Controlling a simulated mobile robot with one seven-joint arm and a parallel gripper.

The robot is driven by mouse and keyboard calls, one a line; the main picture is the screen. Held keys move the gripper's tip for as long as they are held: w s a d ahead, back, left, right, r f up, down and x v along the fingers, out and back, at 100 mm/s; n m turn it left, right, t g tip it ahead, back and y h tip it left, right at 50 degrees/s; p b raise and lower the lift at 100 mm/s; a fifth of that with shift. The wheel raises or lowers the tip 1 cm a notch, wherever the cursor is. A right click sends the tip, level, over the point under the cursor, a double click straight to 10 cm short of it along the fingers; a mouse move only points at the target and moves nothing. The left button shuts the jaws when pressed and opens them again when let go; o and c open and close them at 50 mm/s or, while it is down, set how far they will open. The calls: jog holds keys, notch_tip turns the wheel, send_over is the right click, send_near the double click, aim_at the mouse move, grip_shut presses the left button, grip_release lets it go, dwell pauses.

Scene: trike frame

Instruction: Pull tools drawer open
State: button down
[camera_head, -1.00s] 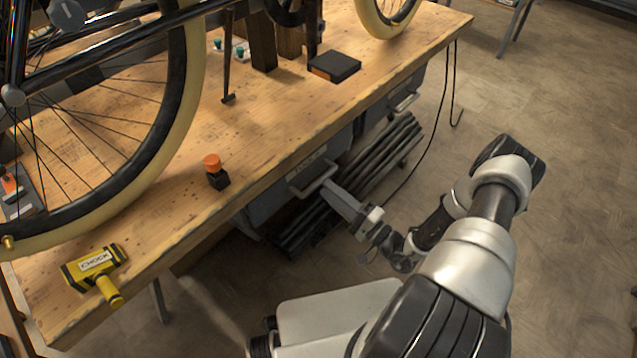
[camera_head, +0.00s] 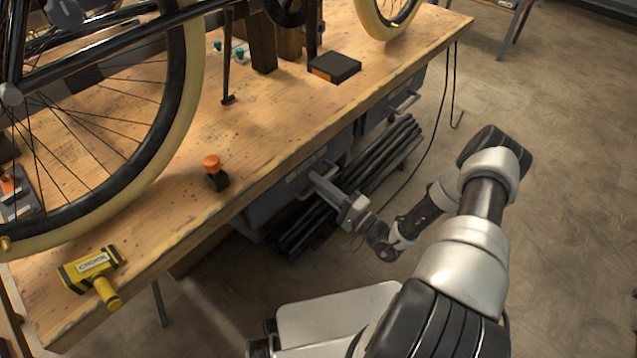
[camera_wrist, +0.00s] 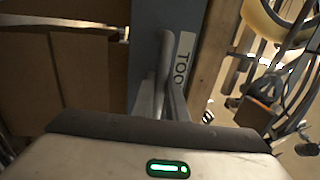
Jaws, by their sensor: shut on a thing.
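The tools drawer (camera_head: 270,195) is a grey drawer under the wooden workbench, with a pale label and a bar handle on its front. In the wrist view the label (camera_wrist: 182,62) reads "TOO", the rest hidden. My gripper (camera_head: 322,182) reaches in from the right and is shut on the drawer handle (camera_head: 303,194). In the wrist view the handle (camera_wrist: 161,75) stands upright by the fingers. The fingertips are partly hidden there. The drawer front sits close under the bench edge; I cannot tell any gap.
A second drawer (camera_head: 390,108) is farther right. Black tubes (camera_head: 375,170) lie below.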

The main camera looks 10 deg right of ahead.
jog(key=shift+s, duration=0.1)
jog(key=r+p+v, duration=0.1)
jog(key=r+v, duration=0.2)
jog(key=v, duration=1.4)
jog(key=shift+s+d, duration=0.2)
jog(key=shift+d, duration=0.05)
jog(key=shift+r, duration=0.1)
jog(key=c, duration=1.8)
grip_release()
jog(key=shift+o, duration=0.2)
jog(key=p+v, duration=0.1)
jog(key=v, duration=1.6)
jog(key=shift+s+d, duration=0.15)
